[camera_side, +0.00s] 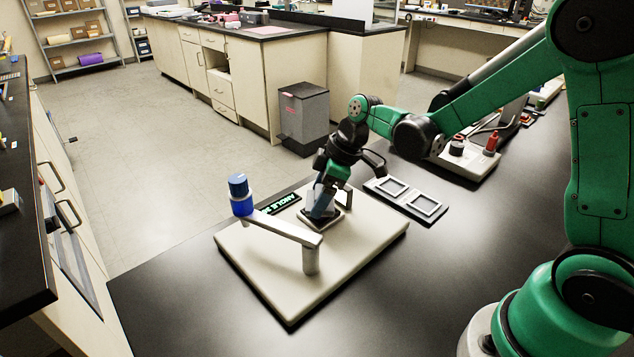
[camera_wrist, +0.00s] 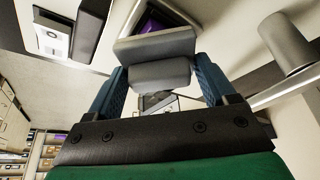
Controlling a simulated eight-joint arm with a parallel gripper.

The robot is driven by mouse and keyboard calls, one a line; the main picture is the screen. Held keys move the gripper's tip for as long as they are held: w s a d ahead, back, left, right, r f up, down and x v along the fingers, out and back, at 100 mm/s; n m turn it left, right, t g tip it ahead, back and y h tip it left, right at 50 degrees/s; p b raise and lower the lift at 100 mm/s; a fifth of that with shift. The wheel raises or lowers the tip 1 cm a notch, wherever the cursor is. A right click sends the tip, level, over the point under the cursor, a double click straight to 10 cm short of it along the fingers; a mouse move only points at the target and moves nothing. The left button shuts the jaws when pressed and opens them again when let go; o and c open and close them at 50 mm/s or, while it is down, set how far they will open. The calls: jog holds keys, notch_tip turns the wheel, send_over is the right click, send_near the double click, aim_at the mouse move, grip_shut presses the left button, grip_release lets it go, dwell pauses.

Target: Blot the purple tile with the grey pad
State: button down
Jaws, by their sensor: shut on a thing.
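My gripper (camera_side: 320,208) points down over the white base plate (camera_side: 262,262). In the wrist view, its blue fingers (camera_wrist: 160,82) are shut on the grey pad (camera_wrist: 154,46), one on each side. The purple tile (camera_wrist: 152,22) shows just beyond the pad, partly hidden by it, in a dark square holder. That holder (camera_side: 335,223) shows under my gripper in the side view, where I cannot make out the tile. The pad is close to the tile; I cannot tell whether they touch.
A metal stylus arm (camera_side: 285,231) with a blue-capped end (camera_side: 240,190) stands on the plate, left of my gripper. A black angle display (camera_side: 279,204) lies behind it. A tray with two square frames (camera_side: 438,216) is to the right.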

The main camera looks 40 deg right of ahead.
aim_at(331, 207)
dwell(0.3)
jog(key=shift+r, duration=3)
notch_tip(331, 207, up, 6)
jog(key=s+m+t+h, duration=0.1)
jog(key=s+m+h, duration=0.1)
jog(key=m, duration=0.7)
jog(key=shift+s+r+h, duration=0.25)
jog(key=shift+s+h, duration=0.1)
jog(key=shift+h, duration=0.25)
